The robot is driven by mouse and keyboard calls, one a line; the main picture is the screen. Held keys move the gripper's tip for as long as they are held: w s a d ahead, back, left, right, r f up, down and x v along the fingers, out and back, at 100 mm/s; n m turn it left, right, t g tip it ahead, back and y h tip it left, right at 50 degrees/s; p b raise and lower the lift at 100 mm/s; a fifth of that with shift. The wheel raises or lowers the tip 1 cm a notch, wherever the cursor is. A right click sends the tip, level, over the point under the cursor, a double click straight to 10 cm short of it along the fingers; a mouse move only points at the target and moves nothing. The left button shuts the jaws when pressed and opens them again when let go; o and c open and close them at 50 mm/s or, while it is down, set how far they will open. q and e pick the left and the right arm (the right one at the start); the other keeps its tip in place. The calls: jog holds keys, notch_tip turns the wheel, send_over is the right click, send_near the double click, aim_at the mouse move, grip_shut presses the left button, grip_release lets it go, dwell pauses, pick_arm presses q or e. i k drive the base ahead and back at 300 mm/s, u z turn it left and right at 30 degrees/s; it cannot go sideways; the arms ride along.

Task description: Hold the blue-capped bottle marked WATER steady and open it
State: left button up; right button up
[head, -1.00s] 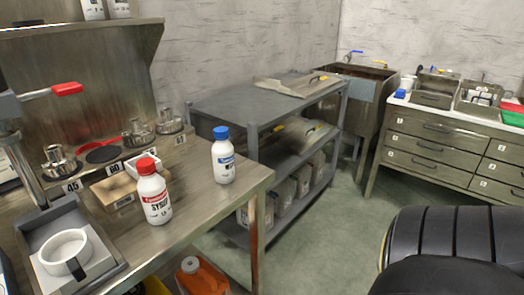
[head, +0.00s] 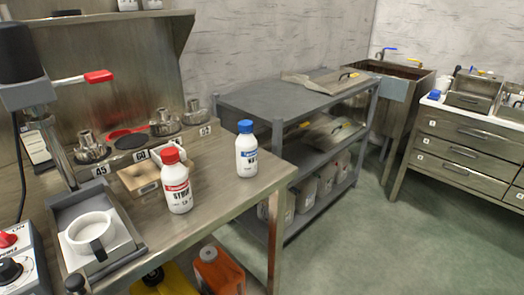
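The white bottle with the blue cap (head: 246,149) stands upright near the right end of the steel counter (head: 225,185). Its cap is on. The dark print on its blue-and-white label is too small to read surely. A white bottle with a red cap (head: 176,182) stands upright to its left and nearer, with a red label that seems to read SYRUP. The two bottles are apart. Neither of my grippers shows in the head view, and nothing touches the blue-capped bottle.
A red-handled lever (head: 98,77) rises at left. A grey shelf rack (head: 290,105) stands behind. Orange container (head: 218,270) is below.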

aim_at(247, 143)
jog(key=z, duration=1.9)
jog(key=i, duration=2.15)
jog(key=u, duration=3.9)
jog(key=i, duration=0.5)
jog(key=z, duration=0.05)
